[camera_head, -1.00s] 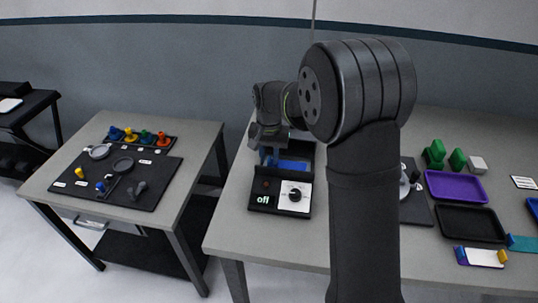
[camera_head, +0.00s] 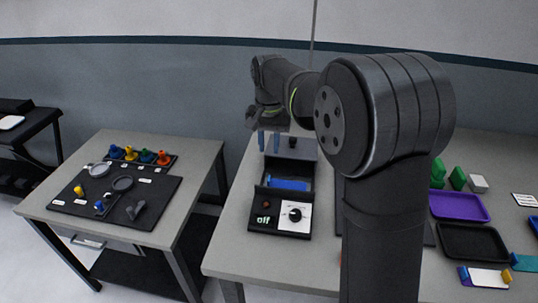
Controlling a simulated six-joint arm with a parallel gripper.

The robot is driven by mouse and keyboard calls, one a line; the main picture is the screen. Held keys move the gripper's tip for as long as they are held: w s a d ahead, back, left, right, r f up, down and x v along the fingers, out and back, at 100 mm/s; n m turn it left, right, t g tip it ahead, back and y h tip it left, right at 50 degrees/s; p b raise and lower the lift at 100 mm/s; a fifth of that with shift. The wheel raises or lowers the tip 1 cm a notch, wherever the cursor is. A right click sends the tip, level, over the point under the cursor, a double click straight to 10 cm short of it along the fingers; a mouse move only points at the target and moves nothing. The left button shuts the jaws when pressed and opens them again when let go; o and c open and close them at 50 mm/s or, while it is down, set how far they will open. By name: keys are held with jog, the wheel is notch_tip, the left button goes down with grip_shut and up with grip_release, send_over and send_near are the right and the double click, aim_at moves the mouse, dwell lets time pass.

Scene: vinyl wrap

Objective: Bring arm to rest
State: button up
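My arm (camera_head: 385,130) rises in the front right of the view and bends over toward the left. My gripper (camera_head: 269,141) hangs at its end, fingers down, above the back of a dark box-like device (camera_head: 262,216). The device has an open bay with a blue piece (camera_head: 290,184) inside, and a front panel with a dial (camera_head: 295,214) and the word "off". My arm hides part of the table to its right.
The device stands on a grey table (camera_head: 225,262). To the right are a purple tray (camera_head: 458,206), a black tray (camera_head: 472,242) and green blocks (camera_head: 457,178). A second table (camera_head: 55,208) at left holds a black board (camera_head: 165,190) with several coloured knobs. A gap separates the tables.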

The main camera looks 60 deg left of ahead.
jog(key=shift+r, duration=0.2)
jog(key=shift+f, duration=4.25)
